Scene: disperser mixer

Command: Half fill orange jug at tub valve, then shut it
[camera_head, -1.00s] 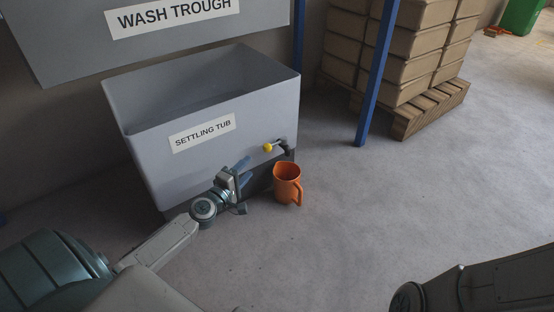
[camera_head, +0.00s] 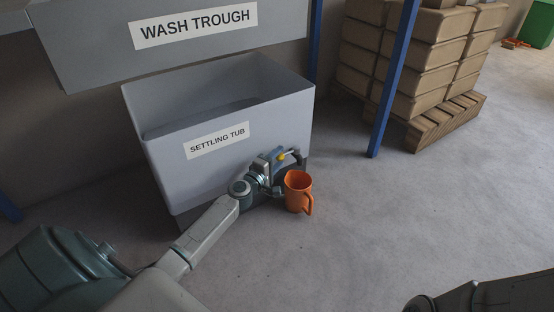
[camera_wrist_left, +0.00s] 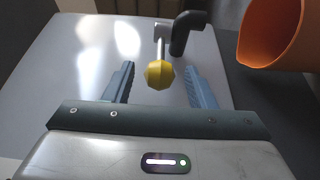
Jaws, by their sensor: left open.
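The dark bent spout (camera_wrist_left: 187,32) is just beyond, right of the knob. The orange jug (camera_head: 297,192) stands upright on the floor below the spout, right of my left gripper (camera_head: 284,163). Its rim also shows in the left wrist view (camera_wrist_left: 283,35).
The wash trough (camera_head: 90,50) is above and behind the tub. A blue post (camera_head: 392,85) and a pallet (camera_head: 445,125) of stacked tan bags stand to the right. My right arm shows at the lower right, its gripper out of frame. The floor right of the jug is clear.

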